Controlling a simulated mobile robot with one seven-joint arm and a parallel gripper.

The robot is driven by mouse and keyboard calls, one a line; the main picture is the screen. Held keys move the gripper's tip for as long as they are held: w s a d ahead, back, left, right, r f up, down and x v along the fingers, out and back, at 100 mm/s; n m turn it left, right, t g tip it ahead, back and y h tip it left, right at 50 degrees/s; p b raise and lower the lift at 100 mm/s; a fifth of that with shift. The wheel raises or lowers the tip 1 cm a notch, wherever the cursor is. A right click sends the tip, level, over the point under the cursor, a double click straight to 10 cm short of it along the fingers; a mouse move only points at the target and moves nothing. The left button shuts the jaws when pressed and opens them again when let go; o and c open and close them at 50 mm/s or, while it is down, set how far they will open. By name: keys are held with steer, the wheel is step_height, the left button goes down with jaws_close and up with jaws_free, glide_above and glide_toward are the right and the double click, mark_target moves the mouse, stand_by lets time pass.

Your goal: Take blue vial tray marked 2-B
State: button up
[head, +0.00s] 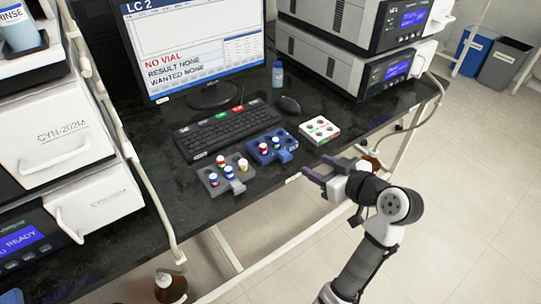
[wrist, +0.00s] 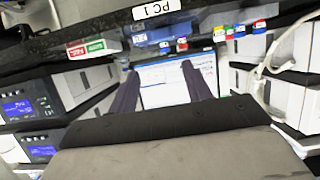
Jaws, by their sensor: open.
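The blue vial tray (head: 287,156) lies on the black bench in front of the keyboard, between a grey tray and a white tray. It holds a few capped vials, and any 2-B marking is too small to read. In the wrist view the blue tray (wrist: 150,36) shows small near the top, beyond the bench edge. My gripper (head: 318,168) is open and empty, to the right of and nearer than the blue tray, apart from it, near the bench's front edge. Its two dark fingers (wrist: 162,88) are spread in the wrist view.
The grey tray (head: 212,188) with several vials stands left of the blue one. The white tray (head: 307,131) with red and green marks stands right. Keyboard (head: 220,130), mouse (head: 288,104), monitor (head: 195,45) and a small blue bottle (head: 278,74) are behind. Instruments flank the bench.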

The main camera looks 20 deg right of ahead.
steer(key=s+f, duration=0.1)
steer(key=s, duration=0.1)
steer(key=p, duration=0.1)
glide_toward(288, 157)
steer(key=w+f, duration=0.2)
steer(key=w, duration=0.1)
steer(key=shift+a+r+p+x, duration=0.15)
steer(key=shift+p+x, duration=0.1)
steer(key=shift+x, duration=0.75)
steer(key=shift+a+p+x, duration=0.15)
steer(key=shift+p+x, duration=0.15)
steer(key=shift+x, duration=0.7)
steer(key=shift+a+r+p+x, duration=0.1)
steer(key=shift+a+p+x, duration=0.15)
steer(key=shift+x, duration=0.8)
steer(key=shift+s, duration=0.15)
steer(key=c, duration=0.9)
steer(key=shift+r, duration=0.15)
